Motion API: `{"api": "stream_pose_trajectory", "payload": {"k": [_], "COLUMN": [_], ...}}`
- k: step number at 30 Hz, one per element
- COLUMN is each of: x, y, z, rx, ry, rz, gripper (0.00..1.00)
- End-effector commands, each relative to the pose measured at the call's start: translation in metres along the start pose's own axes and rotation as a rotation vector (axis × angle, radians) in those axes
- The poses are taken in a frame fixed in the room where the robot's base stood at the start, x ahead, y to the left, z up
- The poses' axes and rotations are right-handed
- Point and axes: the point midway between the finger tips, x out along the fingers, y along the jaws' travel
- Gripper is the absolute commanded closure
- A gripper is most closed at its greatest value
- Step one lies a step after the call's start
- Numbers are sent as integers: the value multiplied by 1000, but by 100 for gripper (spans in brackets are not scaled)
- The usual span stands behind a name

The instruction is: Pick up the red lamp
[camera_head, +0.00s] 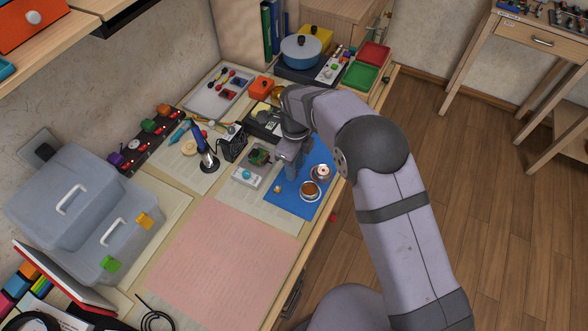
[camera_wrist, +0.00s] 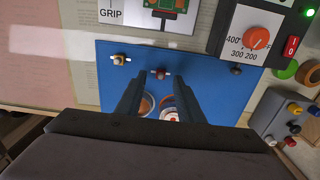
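The height of the fingertips above the mat is hard to tell. In the head view, my gripper (camera_head: 290,172) points down over the left part of the blue mat (camera_head: 318,160), and I cannot make out the red lamp there.
Two round dishes (camera_head: 310,190) (camera_head: 320,172) sit on the mat. A device with an orange knob (camera_wrist: 256,38) borders the mat. The pink sheet (camera_head: 225,260) is clear.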

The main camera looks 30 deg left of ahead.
Motion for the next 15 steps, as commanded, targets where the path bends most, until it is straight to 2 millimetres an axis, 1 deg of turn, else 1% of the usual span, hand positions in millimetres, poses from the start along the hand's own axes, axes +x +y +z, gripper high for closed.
{"api": "stream_pose_trajectory", "payload": {"k": [4, 11, 12, 14, 15], "x": [10, 12, 12, 11, 11], "y": [0, 0, 0, 0, 0], "z": [0, 0, 0, 0, 0], "rx": [0, 0, 0, 0, 0], "ry": [0, -1, -1, -1, -1], "rz": [0, -1, -1, -1, -1], "gripper": [66, 66, 70, 85, 94]}}
